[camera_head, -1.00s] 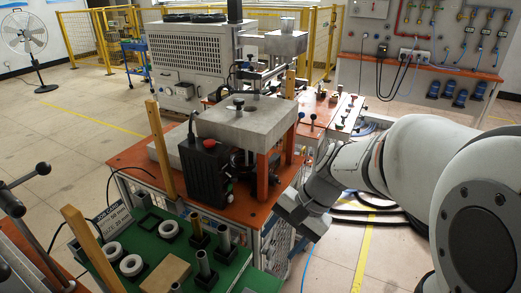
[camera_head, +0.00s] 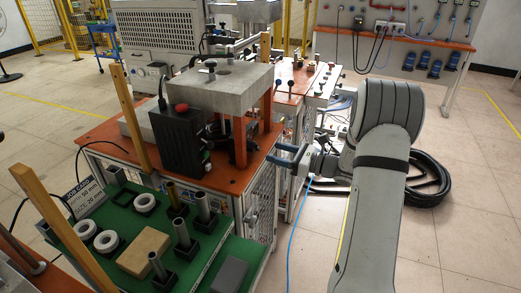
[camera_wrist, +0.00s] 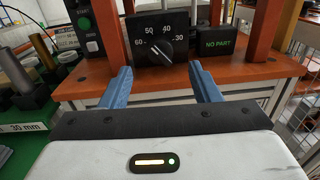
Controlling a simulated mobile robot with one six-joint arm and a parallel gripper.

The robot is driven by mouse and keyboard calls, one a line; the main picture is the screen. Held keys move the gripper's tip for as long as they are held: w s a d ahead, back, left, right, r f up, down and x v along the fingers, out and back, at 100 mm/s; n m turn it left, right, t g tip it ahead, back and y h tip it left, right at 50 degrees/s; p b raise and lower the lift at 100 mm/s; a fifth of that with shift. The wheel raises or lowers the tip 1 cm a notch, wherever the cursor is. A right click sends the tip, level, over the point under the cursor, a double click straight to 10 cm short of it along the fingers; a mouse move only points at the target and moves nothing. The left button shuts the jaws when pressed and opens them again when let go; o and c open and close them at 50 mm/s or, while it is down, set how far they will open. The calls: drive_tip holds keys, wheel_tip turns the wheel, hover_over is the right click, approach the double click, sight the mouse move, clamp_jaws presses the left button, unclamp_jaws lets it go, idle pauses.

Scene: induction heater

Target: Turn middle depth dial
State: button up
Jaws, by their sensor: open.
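The depth dial (camera_wrist: 153,48) is a black knob on a dark plate in the wrist view, with marks 60, 50, 40 and 30 around it. A light pointer line shows on the knob, but its exact mark is hard to read. My gripper (camera_wrist: 160,72) has two blue fingers, apart and empty. The fingers are below and to either side of the dial, with a gap before it. In the head view my gripper (camera_head: 276,155) is at the right edge of the orange-topped machine table (camera_head: 230,177); the dial is hidden there.
A "NO PART" display (camera_wrist: 217,43) stands right of the dial. A black box with a green button (camera_wrist: 91,46) stands left. Orange posts (camera_head: 239,142) carry a grey block (camera_head: 215,90). A green tray (camera_head: 110,243) with rings and cylinders is in front.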

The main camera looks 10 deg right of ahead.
sight(259, 149)
drive_tip(key=x, duration=0.7)
drive_tip(key=shift+a, duration=0.1)
drive_tip(key=shift+c, duration=0.3)
drive_tip(key=c, duration=0.9)
drive_tip(key=shift+f, duration=0.1)
